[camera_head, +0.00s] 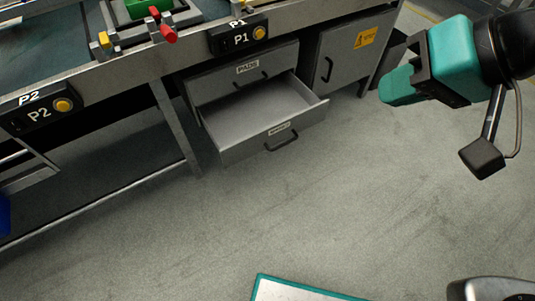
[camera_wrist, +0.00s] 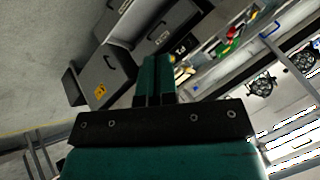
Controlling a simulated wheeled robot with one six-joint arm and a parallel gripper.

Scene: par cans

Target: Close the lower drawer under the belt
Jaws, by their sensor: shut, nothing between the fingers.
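The lower drawer (camera_head: 238,128) stands pulled out under the belt, and its inside looks empty. Its front has a dark bar handle (camera_head: 281,141) and a small label. The upper drawer (camera_head: 222,87) above it, labelled PADS, is shut. My gripper (camera_head: 388,94) is shut and empty, in the air to the right of the open drawer and apart from it. In the wrist view my gripper (camera_wrist: 156,64) points toward the cabinet, which appears turned on its side. The open drawer (camera_wrist: 134,22) shows at the top of that view, partly cut off.
A grey cabinet door (camera_head: 335,62) with an orange warning label is shut, right of the drawers. The belt (camera_head: 50,45) runs above, with button boxes P1 (camera_head: 238,36) and P2 (camera_head: 40,110). A frame leg stands left of the drawer. The floor (camera_head: 250,215) in front is clear.

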